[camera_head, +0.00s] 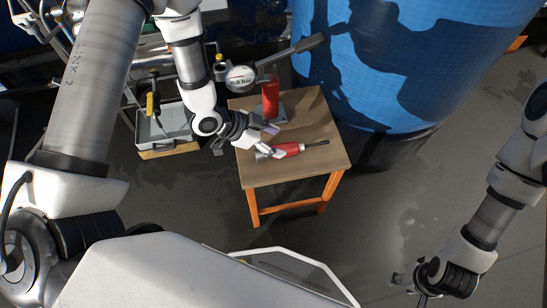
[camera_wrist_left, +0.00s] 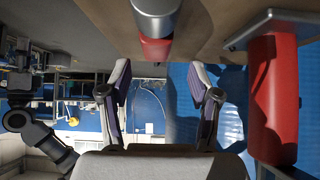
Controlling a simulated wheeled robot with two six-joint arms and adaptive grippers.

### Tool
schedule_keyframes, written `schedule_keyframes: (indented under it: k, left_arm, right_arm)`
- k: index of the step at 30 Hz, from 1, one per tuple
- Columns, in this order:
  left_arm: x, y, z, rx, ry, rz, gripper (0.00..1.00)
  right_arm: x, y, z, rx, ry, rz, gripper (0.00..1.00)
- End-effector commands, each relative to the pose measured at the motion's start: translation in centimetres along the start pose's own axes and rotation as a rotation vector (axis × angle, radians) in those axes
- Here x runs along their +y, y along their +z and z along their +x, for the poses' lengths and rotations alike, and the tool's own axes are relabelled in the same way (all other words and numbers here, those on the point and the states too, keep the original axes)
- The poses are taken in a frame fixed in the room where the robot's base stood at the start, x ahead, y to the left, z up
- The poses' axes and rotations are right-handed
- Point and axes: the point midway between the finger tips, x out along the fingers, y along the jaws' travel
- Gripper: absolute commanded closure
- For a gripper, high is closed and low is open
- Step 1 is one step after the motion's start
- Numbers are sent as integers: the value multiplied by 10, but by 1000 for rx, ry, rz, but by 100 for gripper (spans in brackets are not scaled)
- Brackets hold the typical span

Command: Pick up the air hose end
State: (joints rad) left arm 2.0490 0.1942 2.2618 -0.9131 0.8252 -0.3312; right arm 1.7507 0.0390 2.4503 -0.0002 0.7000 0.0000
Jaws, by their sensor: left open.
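A red piece with a silver end (camera_head: 287,149) and a thin dark rod lies on the small wooden table. It looks like the air hose end, but I cannot be sure. In the left wrist view its silver and red parts (camera_wrist_left: 156,22) show at the top middle, beyond the gap between the fingers. My left gripper (camera_head: 270,138) is open over the table, close beside this piece. Its two fingers (camera_wrist_left: 160,95) are spread with nothing between them. My right gripper (camera_head: 412,284) is low at the right, far from the table; its fingers are too small to read.
A large blue barrel (camera_head: 400,60) is behind. A grey tray (camera_head: 165,127) is at left. The table's front is clear.

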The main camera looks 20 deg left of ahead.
Motion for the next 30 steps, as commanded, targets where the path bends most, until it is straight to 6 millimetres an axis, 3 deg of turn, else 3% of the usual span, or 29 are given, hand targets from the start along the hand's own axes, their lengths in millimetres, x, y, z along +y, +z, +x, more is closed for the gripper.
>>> schedule_keyframes:
  k: [9,17,22,30]
  left_arm:
    - [4,2,52,-3,2,-1,38]
    - [3,-1,56,-1,0,-5,38]
    - [3,0,56,-2,0,-5,98]
    - [3,0,56,-2,0,-5,100]
  right_arm:
    - [0,0,23,-1,0,1,60]
    - [0,0,22,0,0,1,60]
    - [0,0,22,0,0,1,60]
    - [0,0,22,0,0,1,60]
